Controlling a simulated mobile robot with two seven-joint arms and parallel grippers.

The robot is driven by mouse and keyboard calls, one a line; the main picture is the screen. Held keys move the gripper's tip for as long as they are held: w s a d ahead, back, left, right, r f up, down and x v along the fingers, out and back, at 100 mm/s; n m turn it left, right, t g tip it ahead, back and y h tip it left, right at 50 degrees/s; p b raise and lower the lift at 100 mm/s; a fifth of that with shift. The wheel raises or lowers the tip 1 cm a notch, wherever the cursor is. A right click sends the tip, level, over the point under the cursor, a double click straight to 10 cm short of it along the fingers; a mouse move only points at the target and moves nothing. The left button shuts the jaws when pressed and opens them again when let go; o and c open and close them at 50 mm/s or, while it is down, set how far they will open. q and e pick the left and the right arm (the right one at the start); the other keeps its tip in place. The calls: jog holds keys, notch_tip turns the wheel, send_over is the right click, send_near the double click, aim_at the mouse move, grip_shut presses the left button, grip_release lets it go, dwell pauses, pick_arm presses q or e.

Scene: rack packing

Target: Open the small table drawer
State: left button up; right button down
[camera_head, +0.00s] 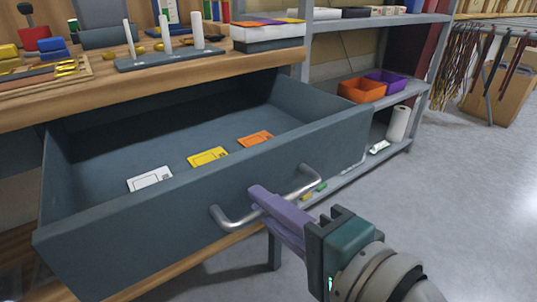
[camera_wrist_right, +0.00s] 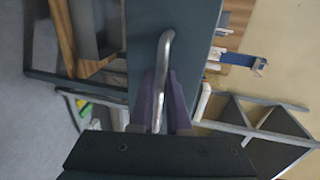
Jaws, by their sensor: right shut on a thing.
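The dark grey drawer (camera_head: 150,222) stands pulled out from under the wooden table top, its inside open to view. A white card (camera_head: 150,179), a yellow card (camera_head: 208,157) and an orange card (camera_head: 256,138) lie in it. Its curved metal handle (camera_head: 236,217) is on the front panel. My right gripper (camera_head: 262,197), with purple fingers, is shut on the handle. In the right wrist view the handle (camera_wrist_right: 164,55) runs between the two fingers (camera_wrist_right: 160,100). My left gripper is not in view.
The table top (camera_head: 270,62) holds a rack with white pegs (camera_head: 165,50) and several small items. A grey shelf at right carries an orange bin (camera_head: 361,91) and a purple bin (camera_head: 387,81).

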jog(key=c, duration=1.2)
grip_release()
jog(key=shift+o, duration=0.2)
jog(key=p+v, duration=0.1)
jog(key=v, duration=0.9)
jog(key=shift+p, duration=0.35)
jog(key=shift+a, duration=0.1)
